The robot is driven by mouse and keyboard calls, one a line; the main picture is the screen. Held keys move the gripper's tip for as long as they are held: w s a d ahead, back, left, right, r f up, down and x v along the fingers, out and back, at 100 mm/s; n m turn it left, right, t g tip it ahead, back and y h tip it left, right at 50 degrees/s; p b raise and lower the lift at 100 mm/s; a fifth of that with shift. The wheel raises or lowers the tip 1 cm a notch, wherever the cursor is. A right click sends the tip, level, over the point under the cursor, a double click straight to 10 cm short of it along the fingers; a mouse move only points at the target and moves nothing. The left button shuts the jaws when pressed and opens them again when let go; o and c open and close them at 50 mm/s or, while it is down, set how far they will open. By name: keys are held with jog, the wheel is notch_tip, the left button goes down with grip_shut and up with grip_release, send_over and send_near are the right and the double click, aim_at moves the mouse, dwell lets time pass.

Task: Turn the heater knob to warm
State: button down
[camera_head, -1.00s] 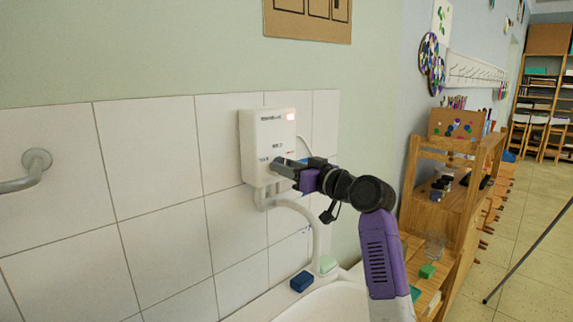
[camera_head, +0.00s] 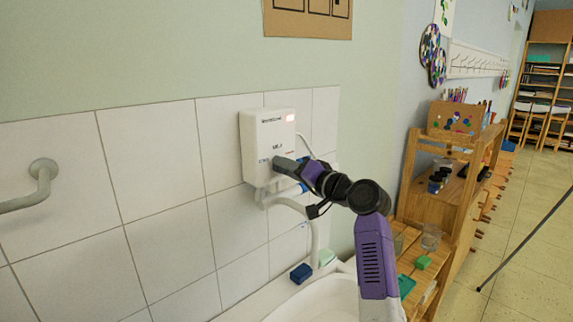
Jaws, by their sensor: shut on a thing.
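The white heater box (camera_head: 264,132) hangs on the tiled wall, with a lit reddish light near its upper right. My gripper (camera_head: 281,164) reaches in from the right and meets the lower front of the heater, where the knob is. It is shut on the knob, which the fingers hide. I cannot read which mark the knob points at; the small print around it is too blurred.
A white basin (camera_head: 325,300) lies below, with a dark blue block (camera_head: 301,273) and a pale green bar (camera_head: 327,257) on its rim. A pipe runs down from the heater. A wooden shelf (camera_head: 425,190) stands at the right. A grey rail (camera_head: 42,180) is on the left wall.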

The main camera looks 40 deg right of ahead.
jog(key=shift+f+m, duration=0.15)
jog(key=shift+m, duration=0.15)
dwell(0.4)
jog(key=c, duration=0.9)
grip_release()
jog(key=s+b, duration=0.1)
jog(key=s, duration=0.5)
jog(key=shift+s+d+b, duration=0.15)
jog(key=shift+s+b, duration=0.15)
jog(key=shift+b, duration=0.1)
jog(key=shift+s, duration=0.65)
